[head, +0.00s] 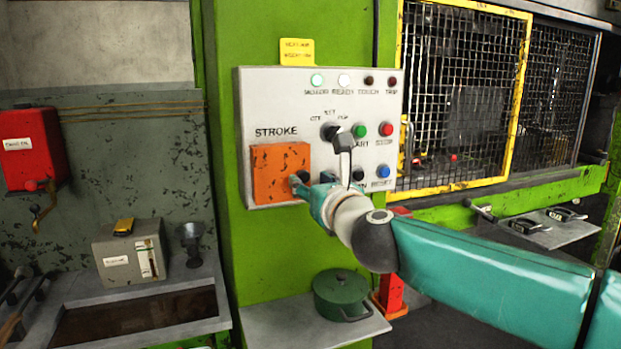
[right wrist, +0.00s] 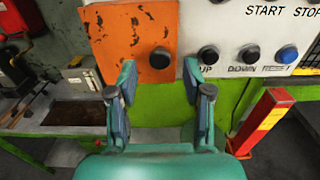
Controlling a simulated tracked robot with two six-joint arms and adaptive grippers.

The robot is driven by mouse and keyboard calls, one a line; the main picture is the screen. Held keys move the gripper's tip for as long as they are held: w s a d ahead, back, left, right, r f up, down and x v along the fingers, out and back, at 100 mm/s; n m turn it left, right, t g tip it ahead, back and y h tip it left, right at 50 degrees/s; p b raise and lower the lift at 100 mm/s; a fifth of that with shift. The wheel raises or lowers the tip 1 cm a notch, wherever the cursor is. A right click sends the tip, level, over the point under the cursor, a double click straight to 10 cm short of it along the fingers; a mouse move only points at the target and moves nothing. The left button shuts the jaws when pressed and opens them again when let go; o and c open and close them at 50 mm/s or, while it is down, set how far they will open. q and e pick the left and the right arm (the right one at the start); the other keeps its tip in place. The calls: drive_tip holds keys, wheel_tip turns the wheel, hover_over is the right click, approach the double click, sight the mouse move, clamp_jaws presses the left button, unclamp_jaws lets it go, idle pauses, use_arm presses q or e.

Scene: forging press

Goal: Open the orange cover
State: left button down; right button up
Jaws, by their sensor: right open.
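The orange cover (head: 280,172) is a worn square plate at the lower left of the pale control panel, under the word STROKE. It lies flat against the panel and looks closed. In the right wrist view the cover (right wrist: 118,38) bears a dark round knob (right wrist: 160,58) near its lower right corner. My right gripper (head: 303,187) is in front of that corner. In the right wrist view my right gripper (right wrist: 159,70) is open, with one finger on each side of the knob and nothing held. Whether the fingers touch the cover cannot be told. My left gripper is not in view.
The control panel (head: 245,100) has lamps, a selector and several buttons; black buttons (right wrist: 208,55) sit just right of the gripper. A green pot (head: 341,292) stands on a shelf below. A red box (head: 32,148) hangs at left. A yellow-framed mesh guard (head: 462,90) is at right.

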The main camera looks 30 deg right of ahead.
sight(305, 177)
drive_tip(key=shift+x, duration=1.55)
clamp_jaws()
drive_tip(key=shift+r, duration=0.1)
drive_tip(key=shift+a, duration=0.1)
